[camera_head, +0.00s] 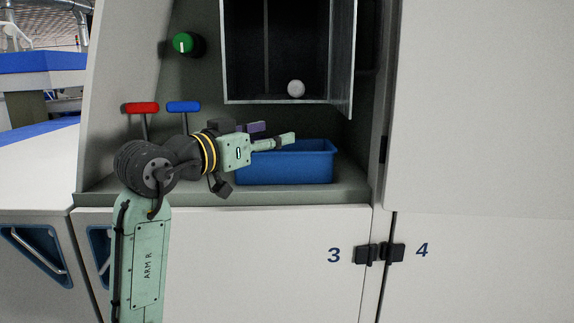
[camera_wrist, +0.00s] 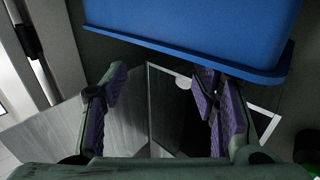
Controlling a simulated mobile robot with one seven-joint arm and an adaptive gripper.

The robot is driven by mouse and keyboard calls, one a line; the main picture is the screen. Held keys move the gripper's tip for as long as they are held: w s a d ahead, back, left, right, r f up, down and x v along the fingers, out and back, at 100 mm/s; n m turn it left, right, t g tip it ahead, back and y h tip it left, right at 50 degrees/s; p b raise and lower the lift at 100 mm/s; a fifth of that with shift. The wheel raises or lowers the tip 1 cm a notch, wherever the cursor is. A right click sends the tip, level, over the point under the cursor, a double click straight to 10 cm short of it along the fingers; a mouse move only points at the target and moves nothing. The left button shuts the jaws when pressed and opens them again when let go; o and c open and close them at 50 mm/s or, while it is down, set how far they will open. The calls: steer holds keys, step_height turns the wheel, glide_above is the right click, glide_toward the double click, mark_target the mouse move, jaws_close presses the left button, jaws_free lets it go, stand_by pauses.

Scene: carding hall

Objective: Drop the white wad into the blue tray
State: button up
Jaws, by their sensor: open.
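The white wad (camera_head: 296,88) is a small round lump at the bottom of the dark open compartment (camera_head: 276,101), near its front edge. In the wrist view the wad (camera_wrist: 183,82) is small and partly cut off by the right finger, beyond the fingertips. The blue tray (camera_head: 285,170) stands on the ledge below the compartment; it fills the top of the wrist view (camera_wrist: 190,25). My gripper (camera_head: 288,139) is level with the tray's upper rim, at its left and middle, below the wad. Its purple-padded fingers (camera_wrist: 160,82) are apart with nothing between them.
A metal door (camera_head: 342,55) stands open at the compartment's right side. A green knob (camera_head: 184,43), a red handle (camera_head: 140,108) and a blue handle (camera_head: 183,107) are on the left.

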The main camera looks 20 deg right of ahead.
steer(key=shift+v, duration=2.2)
